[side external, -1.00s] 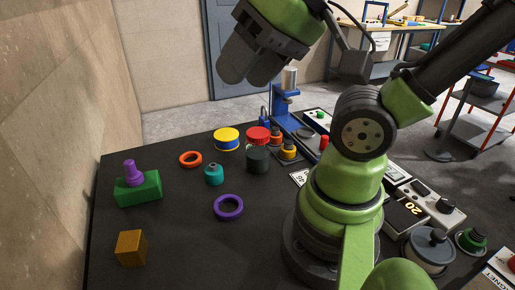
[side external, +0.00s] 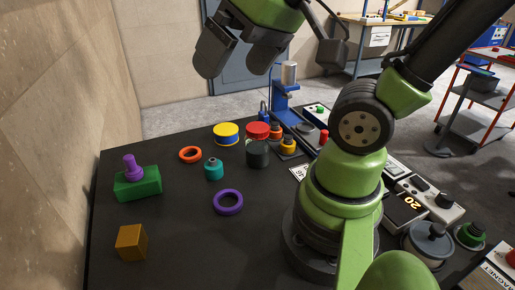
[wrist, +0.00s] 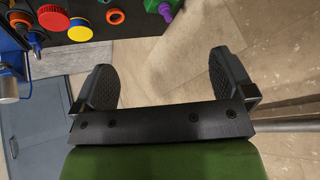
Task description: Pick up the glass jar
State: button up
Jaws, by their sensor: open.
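A red round lid (side external: 256,129) stands among small parts on the black table, right of a yellow-topped, blue-banded round container (side external: 227,133). It looks like the glass jar's lid; the body below is largely hidden by a dark cylinder (side external: 257,154), so I cannot make out clear glass. The red lid (wrist: 80,29) also shows at the upper left of the wrist view, beside the yellow top (wrist: 115,16). My gripper (side external: 237,62) is open and empty, high above the table's far side and apart from everything. Its two fingers (wrist: 163,80) are spread wide over bare floor.
A blue press (side external: 285,105) stands right of the red lid. An orange ring (side external: 190,155), teal piece (side external: 213,170), purple ring (side external: 228,202), green block (side external: 137,185) and ochre cube (side external: 131,242) lie on the table (side external: 180,235). The front middle is clear.

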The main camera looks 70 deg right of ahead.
jog(key=w+d+f+n+g+h, duration=0.25)
jog(key=w+d+f, duration=0.2)
jog(key=d, duration=0.35)
jog(key=n+g+y, duration=0.1)
jog(key=n+g, duration=0.2)
jog(key=g, duration=0.1)
send_over(257, 126)
notch_tip(257, 126, down, 11)
jog(key=shift+w+r, duration=0.1)
jog(key=shift+r, duration=0.05)
notch_tip(257, 126, down, 4)
jog(key=shift+f, duration=0.2)
jog(key=shift+a+f, duration=0.15)
jog(key=shift+f, duration=2.75)
jog(key=c, duration=1.2)
jog(key=shift+r, duration=0.15)
